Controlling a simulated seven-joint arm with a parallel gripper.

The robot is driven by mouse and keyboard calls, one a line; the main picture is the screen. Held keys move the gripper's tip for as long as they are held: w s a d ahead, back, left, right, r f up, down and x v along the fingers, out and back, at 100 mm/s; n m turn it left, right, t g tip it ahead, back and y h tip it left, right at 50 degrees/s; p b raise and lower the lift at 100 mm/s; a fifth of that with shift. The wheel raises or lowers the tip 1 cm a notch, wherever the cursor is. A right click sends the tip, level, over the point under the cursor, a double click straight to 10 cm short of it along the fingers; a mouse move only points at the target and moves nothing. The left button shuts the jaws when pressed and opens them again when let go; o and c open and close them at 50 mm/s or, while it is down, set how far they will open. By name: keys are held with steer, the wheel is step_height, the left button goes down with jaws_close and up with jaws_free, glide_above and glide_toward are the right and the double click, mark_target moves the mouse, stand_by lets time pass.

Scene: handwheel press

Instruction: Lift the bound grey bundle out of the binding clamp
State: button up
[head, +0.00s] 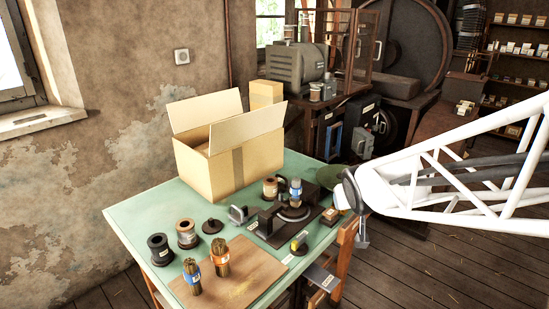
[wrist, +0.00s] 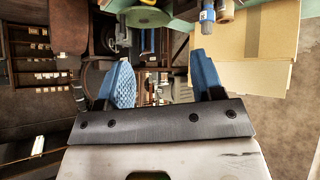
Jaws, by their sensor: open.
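The grey bundle (head: 296,189) with a blue band stands upright in the dark binding clamp (head: 270,226) on the green table. In the wrist view a bundle with a blue band (wrist: 208,14) shows at the top edge, beyond and to the right of my fingers. My gripper (wrist: 160,62) is open, with its two blue fingers apart and nothing between them. It is clear of the clamp and the bundle. In the head view my white arm reaches in from the right and ends beside the table's right edge; the fingers are hard to make out there.
An open cardboard box (head: 232,168) stands behind the clamp. Two brown bundles, one blue-banded (head: 191,278) and one orange-banded (head: 220,258), stand on a wooden board (head: 245,272) in front. Spools (head: 160,250) stand at left. A green disc (head: 333,177) lies right of the clamp.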

steer(key=w+a+f+n+t+y, duration=0.1)
steer(key=w+f+t+y, duration=0.1)
steer(key=w, duration=0.5)
steer(key=w+a+f+n+t+y, duration=0.1)
steer(key=w+f+n+t+y, duration=0.15)
steer(key=w, duration=0.45)
steer(key=n+t+y, duration=0.2)
steer(key=y, duration=0.5)
glide_toward(299, 184)
steer(key=x, duration=0.4)
steer(key=shift+s+a+r+g+h, duration=0.1)
steer(key=shift+r+g+h, duration=0.15)
steer(key=shift+a, duration=0.1)
steer(key=shift+x, duration=1.2)
steer(key=shift+x, duration=2.6)
steer(key=shift+c, duration=0.2)
steer(key=c, duration=0.7)
